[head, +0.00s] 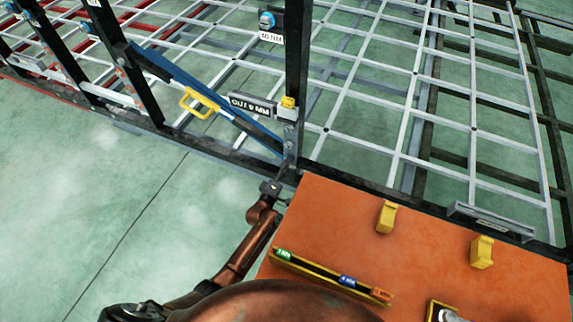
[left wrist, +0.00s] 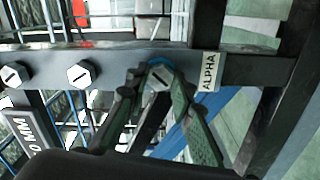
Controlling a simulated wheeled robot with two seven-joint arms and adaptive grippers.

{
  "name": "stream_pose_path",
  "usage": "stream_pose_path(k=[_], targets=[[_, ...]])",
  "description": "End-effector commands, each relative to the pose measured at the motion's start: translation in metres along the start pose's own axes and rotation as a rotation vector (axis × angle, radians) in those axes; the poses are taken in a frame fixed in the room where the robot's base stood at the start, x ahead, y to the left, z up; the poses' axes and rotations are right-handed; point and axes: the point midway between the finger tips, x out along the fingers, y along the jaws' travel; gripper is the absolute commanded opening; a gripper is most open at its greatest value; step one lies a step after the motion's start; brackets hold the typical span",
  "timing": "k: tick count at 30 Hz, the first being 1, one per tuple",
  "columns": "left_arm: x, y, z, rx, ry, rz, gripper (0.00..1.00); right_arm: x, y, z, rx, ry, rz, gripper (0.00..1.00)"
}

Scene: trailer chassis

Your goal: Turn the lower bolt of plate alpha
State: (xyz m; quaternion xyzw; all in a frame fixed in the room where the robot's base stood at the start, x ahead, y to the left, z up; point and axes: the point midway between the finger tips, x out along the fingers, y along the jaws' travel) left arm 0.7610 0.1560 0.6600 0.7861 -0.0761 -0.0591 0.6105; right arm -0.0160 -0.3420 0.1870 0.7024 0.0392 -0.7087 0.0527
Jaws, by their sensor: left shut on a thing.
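Plate alpha (left wrist: 120,62) is a dark bar crossing the left wrist view, with a white ALPHA label (left wrist: 208,72) near its right end. A row of hex bolts with slot marks sits on it: one bolt (left wrist: 14,75) at the far left, another bolt (left wrist: 81,75) beside it, and a third bolt (left wrist: 159,77) nearest the label. My left gripper (left wrist: 160,92) is shut on this third bolt, its fingers on either side of the head. In the head view my left gripper (head: 272,188) is at the foot of the dark post (head: 297,60). The bolts are too small to tell there.
An orange table (head: 420,245) stands at the lower right with two yellow blocks (head: 386,217) and a tray of labelled pieces (head: 330,278). A blue brace (head: 215,95) with a yellow handle (head: 199,103) slants toward the post. A white grid frame (head: 400,100) lies behind.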

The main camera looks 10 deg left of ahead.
Motion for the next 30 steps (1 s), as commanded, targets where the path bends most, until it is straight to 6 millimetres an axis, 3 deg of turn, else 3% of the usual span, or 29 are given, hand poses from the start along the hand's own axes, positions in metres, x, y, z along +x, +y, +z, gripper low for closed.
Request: stream_pose_path(k=[30], targets=[[-0.003, -0.006, 0.002, 0.964, -0.007, -0.010, 0.00, -0.013, -0.003, -0.007, 0.002, 0.011, -0.002, 0.40]])
